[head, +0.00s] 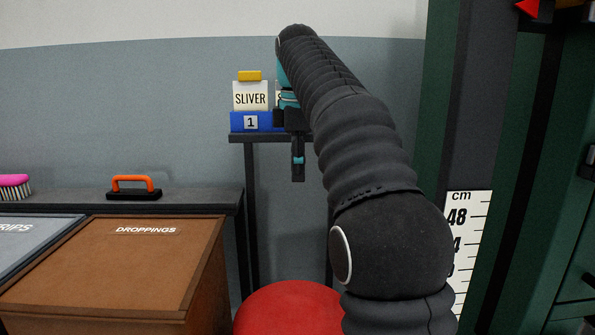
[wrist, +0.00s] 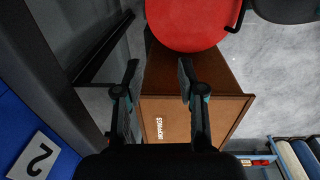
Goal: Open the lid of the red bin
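The red bin's round red lid (head: 290,308) shows at the bottom middle of the head view, partly covered by my arm and cut by the frame edge. It also shows in the wrist view (wrist: 187,22) at the top, with a thin black handle (wrist: 239,16) at its right edge. The lid appears shut; the bin's body is hidden. My gripper (head: 298,172) hangs above and behind the lid in the head view, partly hidden by my arm. In the wrist view my gripper (wrist: 158,68) has its two fingers apart, with nothing between them, clear of the lid.
The brown droppings bin (head: 125,265) stands left of the red bin. A dark shelf (head: 200,200) holds an orange-handled tool (head: 133,187) and a pink brush (head: 14,187). Blue numbered sliver boxes (head: 250,121) sit on a stand behind. A green machine with a ruler (head: 468,240) stands right.

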